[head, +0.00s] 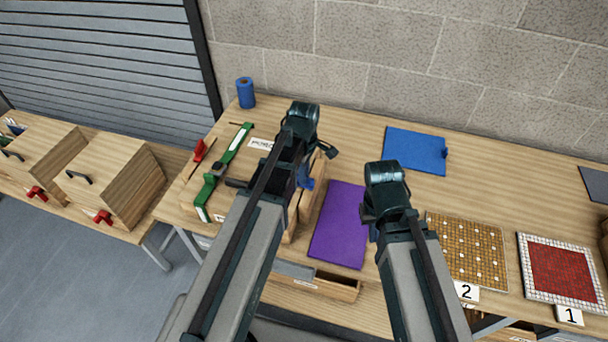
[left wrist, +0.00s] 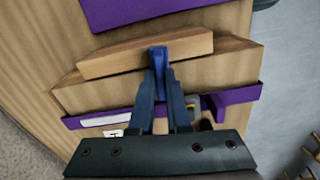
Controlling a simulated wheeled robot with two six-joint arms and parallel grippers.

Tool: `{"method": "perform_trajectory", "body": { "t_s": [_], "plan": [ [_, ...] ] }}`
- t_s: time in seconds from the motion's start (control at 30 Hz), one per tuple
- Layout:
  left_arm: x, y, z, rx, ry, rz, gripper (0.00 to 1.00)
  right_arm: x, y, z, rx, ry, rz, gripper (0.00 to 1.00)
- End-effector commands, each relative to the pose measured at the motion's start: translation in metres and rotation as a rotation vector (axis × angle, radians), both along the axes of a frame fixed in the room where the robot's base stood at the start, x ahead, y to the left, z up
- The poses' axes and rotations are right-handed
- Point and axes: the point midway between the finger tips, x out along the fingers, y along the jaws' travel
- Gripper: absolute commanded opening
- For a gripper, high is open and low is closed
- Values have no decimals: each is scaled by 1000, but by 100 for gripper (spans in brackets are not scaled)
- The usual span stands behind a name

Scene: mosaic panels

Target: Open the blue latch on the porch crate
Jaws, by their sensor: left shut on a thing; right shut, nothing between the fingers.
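The porch crate (head: 305,207) is a wooden box at the left of the table, largely hidden behind my left arm. A white label (head: 261,144), partly covered, lies on its top. The blue latch (left wrist: 157,57) stands at the edge of a wooden bar on the crate in the left wrist view. My left gripper (left wrist: 160,75) is shut on the blue latch; it also shows in the head view (head: 306,183), mostly behind the arm. My right gripper (head: 373,232) is shut and empty above the table, right of the purple mat (head: 339,224), its fingertips mostly hidden.
A green strap-like piece (head: 225,170) and a red piece (head: 198,154) lie at the left. A blue roll (head: 245,92) stands behind; a blue mat (head: 416,150) lies at back. Mosaic panels (head: 466,249) (head: 562,271) lie at right. An open drawer (head: 335,287) projects in front.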

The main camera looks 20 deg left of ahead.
Motion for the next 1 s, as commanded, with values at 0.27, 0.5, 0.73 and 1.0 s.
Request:
{"method": "perform_trajectory", "body": {
  "t_s": [0.27, 0.5, 0.73, 1.0],
  "plan": [
    [5, -1, 0, 0, 1, -245, 0, 0, 0, 0, 0, 0, 0, 0],
    [9, -4, 0, 0, 1, -474, 0, 0, 0, 0, 0, 0, 0, 0],
    [11, -7, 0, 1, 1, -692, 0, 0, 0, 0, 0, 0, 0, 0],
    [14, -11, 0, 1, 1, -935, 0, 0, 0, 0, 0, 0, 0, 0]
  ]
}}
